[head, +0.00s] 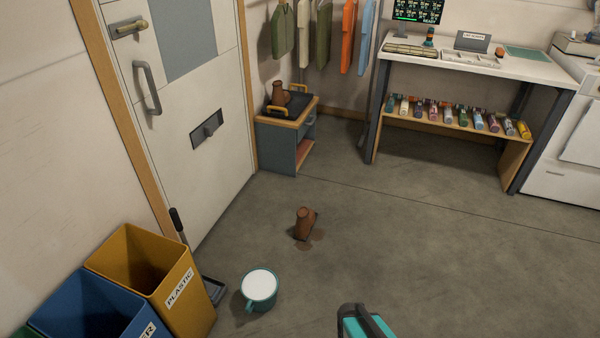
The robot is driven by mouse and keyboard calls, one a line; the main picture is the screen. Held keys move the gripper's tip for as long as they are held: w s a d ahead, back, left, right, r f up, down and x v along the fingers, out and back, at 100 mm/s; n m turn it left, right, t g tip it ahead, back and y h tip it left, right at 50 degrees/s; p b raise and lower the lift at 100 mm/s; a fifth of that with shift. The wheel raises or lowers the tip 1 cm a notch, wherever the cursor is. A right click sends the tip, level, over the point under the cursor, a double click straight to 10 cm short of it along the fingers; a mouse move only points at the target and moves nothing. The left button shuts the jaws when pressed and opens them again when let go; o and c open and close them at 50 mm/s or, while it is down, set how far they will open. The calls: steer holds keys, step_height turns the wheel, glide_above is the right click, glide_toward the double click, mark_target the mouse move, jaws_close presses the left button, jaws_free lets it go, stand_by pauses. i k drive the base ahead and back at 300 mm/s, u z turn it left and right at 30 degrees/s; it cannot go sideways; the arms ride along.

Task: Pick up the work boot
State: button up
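A brown work boot (305,223) stands on the grey floor near the middle of the head view, with brown stains on the floor beside it. A second brown boot (280,93) sits in a dark tray on top of a small cabinet by the door. My gripper (364,322), teal and black, shows only in part at the bottom edge, nearer to me than the floor boot and apart from it. Its fingertips cannot be made out, so its opening is unclear.
A teal bucket (260,288) with a white top stands on the floor in front of the boot. A yellow plastic bin (190,310) and a blue bin (85,305) stand at lower left. The small cabinet (275,150) is by the door. Floor to the right is clear.

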mark_target(306, 218)
steer(key=u, duration=0.05)
steer(key=i, duration=0.95)
steer(key=z, duration=0.2)
steer(key=k, duration=0.2)
steer(key=u, duration=2.75)
steer(key=k, duration=0.15)
steer(key=u, duration=1.2)
